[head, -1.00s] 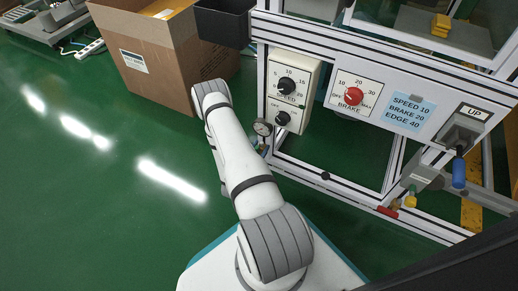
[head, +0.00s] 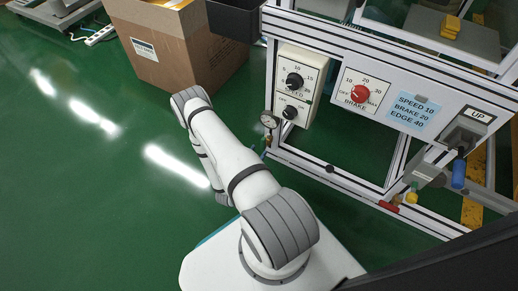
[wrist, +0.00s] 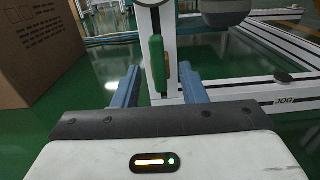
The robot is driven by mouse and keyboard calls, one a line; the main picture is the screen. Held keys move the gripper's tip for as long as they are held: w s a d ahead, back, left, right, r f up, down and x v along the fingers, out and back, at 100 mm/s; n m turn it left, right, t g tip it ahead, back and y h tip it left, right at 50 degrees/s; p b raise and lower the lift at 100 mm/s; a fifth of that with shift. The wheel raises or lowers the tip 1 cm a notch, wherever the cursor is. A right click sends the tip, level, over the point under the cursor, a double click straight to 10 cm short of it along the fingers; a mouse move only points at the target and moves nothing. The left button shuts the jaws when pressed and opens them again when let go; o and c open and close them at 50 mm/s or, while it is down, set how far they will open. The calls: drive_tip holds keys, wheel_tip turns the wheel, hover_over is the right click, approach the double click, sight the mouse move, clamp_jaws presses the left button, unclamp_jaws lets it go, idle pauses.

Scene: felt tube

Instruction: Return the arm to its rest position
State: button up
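My arm (head: 232,160) reaches up and left from my white base in the head view, with its forearm folded down behind the upper link. In the wrist view my gripper (wrist: 159,80) shows two blue-grey fingers spread wide apart. A green upright bar (wrist: 157,64) shows in the gap between them, in front of a white frame post (wrist: 167,50). It seems to lie beyond the fingers, and I see no finger touching it.
The machine's frame (head: 360,185) stands close right of the arm, with a speed box (head: 302,85), brake dial (head: 360,93), gauge (head: 269,121) and UP lever (head: 458,172). A cardboard box (head: 175,50) stands behind. Green floor (head: 80,190) at left is clear.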

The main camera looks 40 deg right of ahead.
idle(0.5)
wheel_tip(320, 180, up, 41)
drive_tip(key=m+g+y+p, duration=0.2)
drive_tip(key=m+g+p, duration=1.05)
drive_tip(key=p, duration=0.25)
drive_tip(key=s+a+r+m+t+y+p, duration=0.2)
drive_tip(key=a+r+y+p, duration=0.3)
drive_tip(key=r, duration=0.8)
drive_tip(key=s+a+r+m+t+y+p, duration=0.3)
drive_tip(key=a+r+p, duration=0.6)
drive_tip(key=r, duration=0.5)
drive_tip(key=s+a+r+m+t+y+p, duration=0.3)
drive_tip(key=s+a+r+m+y+p, duration=0.2)
drive_tip(key=r, duration=0.9)
drive_tip(key=a+y+p, duration=0.1)
drive_tip(key=a+p, duration=0.1)
drive_tip(key=p, duration=0.1)
drive_tip(key=shift+s+a+y, duration=0.2)
drive_tip(key=shift+s+y, duration=0.1)
drive_tip(key=shift+s, duration=0.1)
